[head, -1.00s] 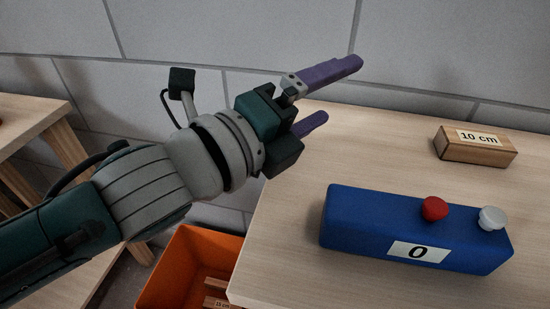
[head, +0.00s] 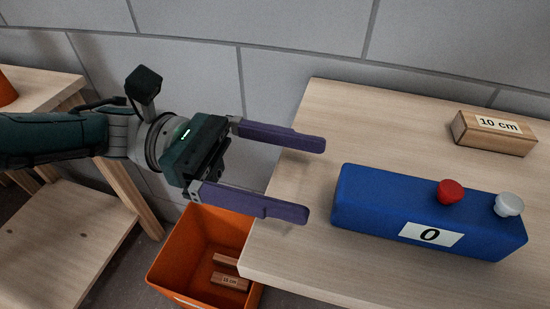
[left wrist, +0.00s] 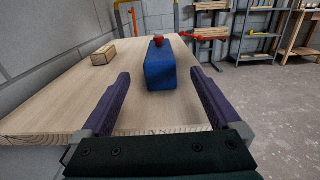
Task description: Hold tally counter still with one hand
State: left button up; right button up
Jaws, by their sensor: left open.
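The tally counter (head: 385,218) is a long blue block on the wooden table, with a red knob (head: 450,191), a white knob (head: 509,204) and a label reading 0. My left gripper (head: 317,180) is open and empty, its two purple fingers pointing at the counter's left end and a short gap away from it. In the left wrist view the counter (left wrist: 160,68) lies ahead, between the lines of the open fingers (left wrist: 161,77). My right gripper is not in view.
A wooden block labelled 10 cm (head: 494,133) lies behind the counter on the table (head: 300,258). An orange bin (head: 178,262) with labelled battens stands on the floor below the table's left edge. Another wooden table (head: 48,85) is at far left.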

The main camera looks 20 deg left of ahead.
aim_at(374, 185)
pick_arm(q)
jog(key=d, duration=0.8)
jog(key=shift+w+d, duration=0.1)
jog(key=shift+w, duration=0.3)
grip_shut()
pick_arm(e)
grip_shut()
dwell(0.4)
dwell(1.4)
